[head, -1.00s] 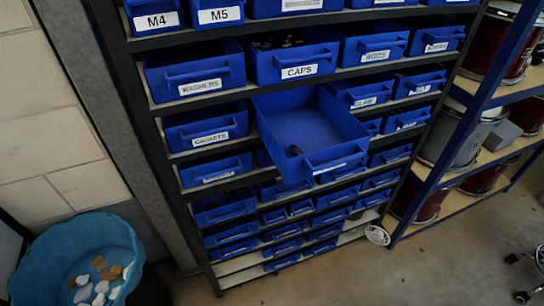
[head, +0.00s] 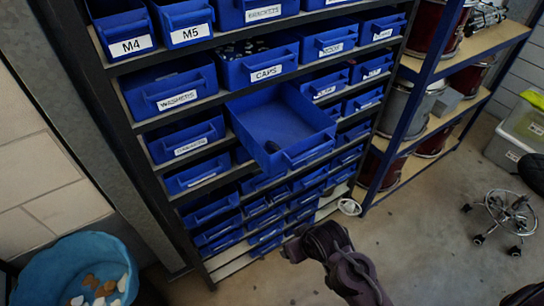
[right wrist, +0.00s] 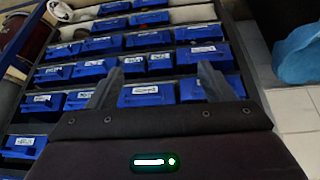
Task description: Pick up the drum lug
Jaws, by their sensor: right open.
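My right arm reaches in from the bottom of the head view, below and to the right of the open drawer. My right gripper (right wrist: 158,82) is open and empty in the right wrist view, its two fingers apart in front of the drawer rack. The lug does not show in the right wrist view. My left gripper is not in view.
A dark rack (head: 115,72) of closed blue drawers surrounds the open one, with a caps drawer (head: 262,73) just above. A blue tub (head: 45,268) stands at the lower left. Drum shelving (head: 398,140) stands to the right. A wheeled stool base (head: 505,212) is on the open floor.

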